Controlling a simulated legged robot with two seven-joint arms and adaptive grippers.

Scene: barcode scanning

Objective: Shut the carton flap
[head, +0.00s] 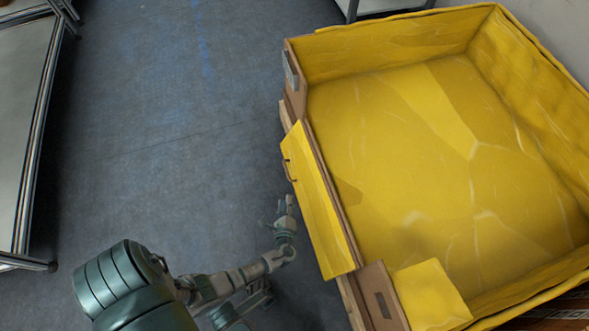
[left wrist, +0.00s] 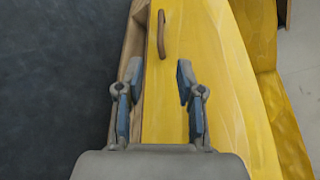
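The carton (head: 410,110) is a large box lined in yellow, open at the top, on the right of the head view. Its flap (head: 322,215) is a long yellow panel on the near left side, tilted outward from the wall. A small brown handle (left wrist: 161,33) is on the flap; it also shows at its outer edge in the head view. My left gripper (head: 284,204) is beside the flap's outer side. In the left wrist view its two fingers (left wrist: 157,78) are apart, with the flap behind them and nothing held. Contact with the flap cannot be told. My right gripper is out of view.
Inside the carton, the yellow floor is bare. A metal-edged table (head: 25,120) stands at the far left, and another piece of furniture (head: 385,6) is at the top. Grey floor (head: 180,130) between the table and the carton is clear.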

